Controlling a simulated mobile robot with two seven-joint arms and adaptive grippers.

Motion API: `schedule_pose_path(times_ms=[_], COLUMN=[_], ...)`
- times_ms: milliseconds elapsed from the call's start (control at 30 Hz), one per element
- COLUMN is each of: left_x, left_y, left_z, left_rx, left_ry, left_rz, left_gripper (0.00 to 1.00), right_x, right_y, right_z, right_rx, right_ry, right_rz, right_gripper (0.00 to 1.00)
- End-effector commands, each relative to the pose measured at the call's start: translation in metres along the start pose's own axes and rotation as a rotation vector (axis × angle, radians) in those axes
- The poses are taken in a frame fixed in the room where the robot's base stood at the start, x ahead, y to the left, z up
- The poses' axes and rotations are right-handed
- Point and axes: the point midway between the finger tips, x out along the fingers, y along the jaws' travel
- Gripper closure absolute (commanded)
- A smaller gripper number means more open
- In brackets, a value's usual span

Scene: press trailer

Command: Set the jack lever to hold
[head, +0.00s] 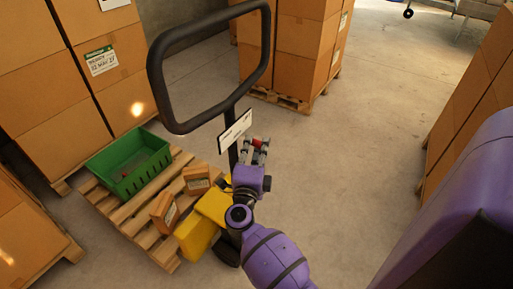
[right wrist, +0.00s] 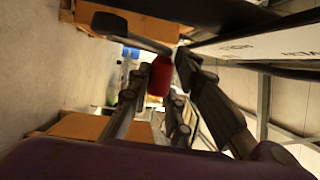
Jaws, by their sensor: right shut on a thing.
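The pallet jack's black loop handle (head: 157,78) stands upright at the middle of the head view, above its yellow body (head: 197,236). A white label plate (head: 234,131) with dark text is fixed across the handle's shaft; it also shows at the upper right of the right wrist view (right wrist: 285,42). The jack lever's red grip (right wrist: 160,76) shows between my right fingers in the right wrist view. My right gripper (head: 261,146) is shut on this red grip, just right of the label plate. The fingers hide much of the lever in the head view. My left gripper is not in view.
A wooden pallet (head: 118,215) on the left carries a green crate (head: 128,165) and small brown boxes (head: 165,212). Tall carton stacks (head: 60,70) stand at the left, at the back (head: 302,45) and at the right (head: 470,100). Clear concrete floor (head: 370,110) lies right of the jack.

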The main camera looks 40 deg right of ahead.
Motion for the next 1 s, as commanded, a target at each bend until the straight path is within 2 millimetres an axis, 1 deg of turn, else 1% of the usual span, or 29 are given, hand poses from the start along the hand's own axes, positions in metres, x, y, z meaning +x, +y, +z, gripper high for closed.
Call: schedule_pose_path(times_ms=[267,467,800,1000], left_x=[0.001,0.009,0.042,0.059], left_y=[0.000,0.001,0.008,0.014], left_z=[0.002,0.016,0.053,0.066], left_rx=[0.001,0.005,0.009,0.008], left_ry=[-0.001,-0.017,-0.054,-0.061], left_rz=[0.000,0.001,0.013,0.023], left_gripper=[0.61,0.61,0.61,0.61], right_x=[-0.002,-0.006,-0.017,-0.025], right_y=[0.004,0.007,0.006,0.003], right_z=[0.001,0.002,0.007,0.011], right_rx=[-0.001,-0.026,-0.120,-0.180], right_ry=[-0.003,-0.006,-0.010,-0.012], right_rz=[0.000,-0.052,-0.276,-0.419], right_gripper=[1.00,1.00,1.00,1.00])
